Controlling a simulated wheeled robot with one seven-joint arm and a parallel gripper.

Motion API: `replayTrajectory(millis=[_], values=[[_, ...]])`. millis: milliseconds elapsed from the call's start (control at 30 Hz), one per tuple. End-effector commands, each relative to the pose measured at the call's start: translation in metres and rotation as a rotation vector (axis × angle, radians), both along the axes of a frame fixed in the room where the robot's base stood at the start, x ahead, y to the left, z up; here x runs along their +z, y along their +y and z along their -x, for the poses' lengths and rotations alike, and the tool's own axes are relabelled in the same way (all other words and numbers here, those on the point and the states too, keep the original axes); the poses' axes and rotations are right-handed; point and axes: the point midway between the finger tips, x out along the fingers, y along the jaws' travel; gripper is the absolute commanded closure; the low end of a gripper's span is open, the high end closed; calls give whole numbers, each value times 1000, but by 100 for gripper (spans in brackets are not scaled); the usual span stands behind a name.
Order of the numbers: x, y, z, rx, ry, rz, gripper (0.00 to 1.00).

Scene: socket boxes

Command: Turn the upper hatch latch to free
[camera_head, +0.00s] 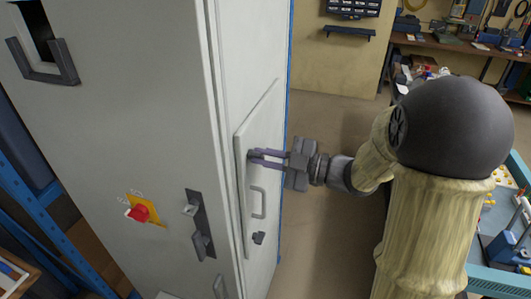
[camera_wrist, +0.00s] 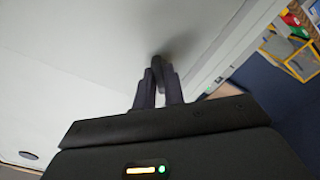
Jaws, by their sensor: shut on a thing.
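The hatch (camera_head: 266,195) is a pale raised panel on the side of the grey cabinet, with a bar handle (camera_head: 259,203) in its middle. My gripper (camera_head: 257,155) is at the hatch's upper part, its fingers reaching in from the right. It is shut on the upper hatch latch, a small dark piece (camera_wrist: 158,62) between the fingertips in the wrist view. The fingers hide most of this latch, so its angle cannot be told. The lower hatch latch (camera_head: 258,238) is a dark knob below the handle.
The cabinet's front (camera_head: 110,110) carries a red rotary switch (camera_head: 139,212) on a yellow plate and a dark door handle (camera_head: 200,225). A blue rack (camera_head: 40,200) stands at the left. A workbench (camera_head: 450,45) is at the back right. Open floor lies right of the cabinet.

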Motion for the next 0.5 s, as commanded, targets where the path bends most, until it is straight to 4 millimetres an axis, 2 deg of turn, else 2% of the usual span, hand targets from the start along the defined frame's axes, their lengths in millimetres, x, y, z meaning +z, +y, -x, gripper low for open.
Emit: replayTrajectory(millis=[500], values=[[2,0,0,0,461,-165,100]])
